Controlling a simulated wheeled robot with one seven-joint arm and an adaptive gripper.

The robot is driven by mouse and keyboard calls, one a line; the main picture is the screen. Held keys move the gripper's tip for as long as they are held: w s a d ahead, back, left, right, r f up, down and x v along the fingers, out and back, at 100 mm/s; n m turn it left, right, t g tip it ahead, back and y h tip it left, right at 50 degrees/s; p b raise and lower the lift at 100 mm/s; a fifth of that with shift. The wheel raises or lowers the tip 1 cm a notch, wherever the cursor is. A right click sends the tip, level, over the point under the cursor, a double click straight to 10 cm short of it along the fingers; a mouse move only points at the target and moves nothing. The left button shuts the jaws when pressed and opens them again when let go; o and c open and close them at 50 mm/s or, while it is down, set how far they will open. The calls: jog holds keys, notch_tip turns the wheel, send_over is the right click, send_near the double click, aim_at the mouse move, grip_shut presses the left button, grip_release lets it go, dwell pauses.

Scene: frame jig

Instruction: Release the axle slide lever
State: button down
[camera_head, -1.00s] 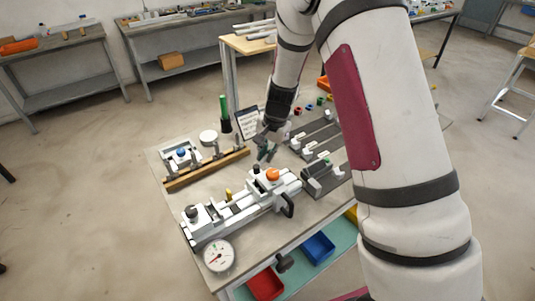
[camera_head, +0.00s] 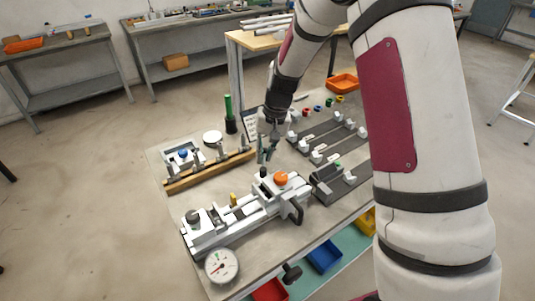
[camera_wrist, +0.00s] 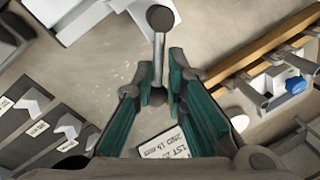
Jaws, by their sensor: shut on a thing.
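In the wrist view, a metal lever rod (camera_wrist: 159,55) runs from a dark round knob (camera_wrist: 160,18) down to a dark ball end between my fingers. My gripper (camera_wrist: 160,75) has teal finger pads, one on each side of this ball end, and is shut on the lever. In the head view, my gripper (camera_head: 267,152) points down just behind the white slide fixture (camera_head: 240,215), close to its small dark knob (camera_head: 263,172). An orange knob (camera_head: 281,178) sits to the right on the fixture. The lever's exact angle is hard to tell in the head view.
A wooden rail with metal posts (camera_head: 210,172) lies left of my gripper. Dark strips with white blocks (camera_head: 330,140) lie to the right. A lettered card (camera_wrist: 165,145) is near my fingers. A dial gauge (camera_head: 222,266) stands at the front. Bare bench shows between them.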

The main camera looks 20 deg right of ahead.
jog(key=shift+w+a+n+g+b, duration=0.15)
jog(key=shift+a+n+b, duration=0.3)
jog(key=shift+n, duration=0.65)
jog(key=shift+a+n+g+b, duration=0.25)
jog(key=shift+a+n, duration=0.25)
jog(key=shift+n, duration=0.6)
jog(key=shift+w+a+n+g+b, duration=0.1)
jog(key=shift+a+n+g+b, duration=0.3)
jog(key=shift+n, duration=0.7)
jog(key=shift+a+r, duration=0.1)
jog(key=shift+a, duration=0.05)
jog(key=c, duration=1.7)
grip_release()
jog(key=shift+s, duration=0.1)
jog(key=s+v, duration=0.1)
jog(key=v, duration=1.1)
jog(key=shift+w, duration=0.4)
